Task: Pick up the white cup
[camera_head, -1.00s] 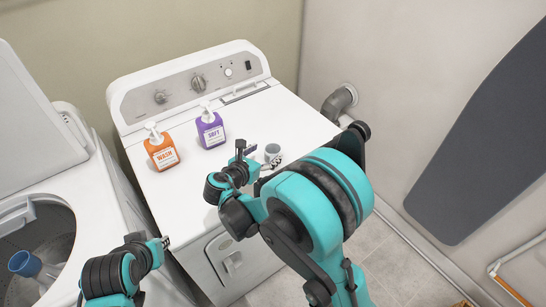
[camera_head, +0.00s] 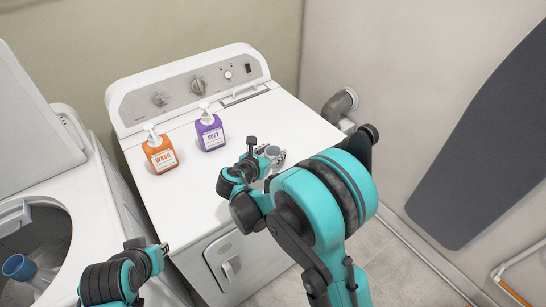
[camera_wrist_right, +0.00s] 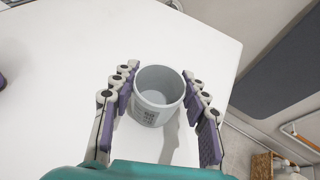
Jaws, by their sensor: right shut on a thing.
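The white cup (camera_wrist_right: 151,113) is a small pale cup with an open top and dark printing on its side. It stands upright between the two purple-padded fingers of my right gripper (camera_wrist_right: 158,84), which is shut on it. In the head view the cup (camera_head: 272,150) is at the right part of the white dryer top, partly hidden by my right gripper (camera_head: 264,154). I cannot tell whether its base touches the surface. My left gripper (camera_head: 163,248) is at the lower left, away from the cup, and its jaw opening is unclear.
An orange wash bottle (camera_head: 160,154) and a purple soft bottle (camera_head: 211,134) stand on the dryer top (camera_head: 185,195), left of my right gripper. An open washer (camera_head: 40,165) at the left holds a blue-topped part (camera_head: 18,267). A grey ironing board (camera_head: 480,140) is at the right wall.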

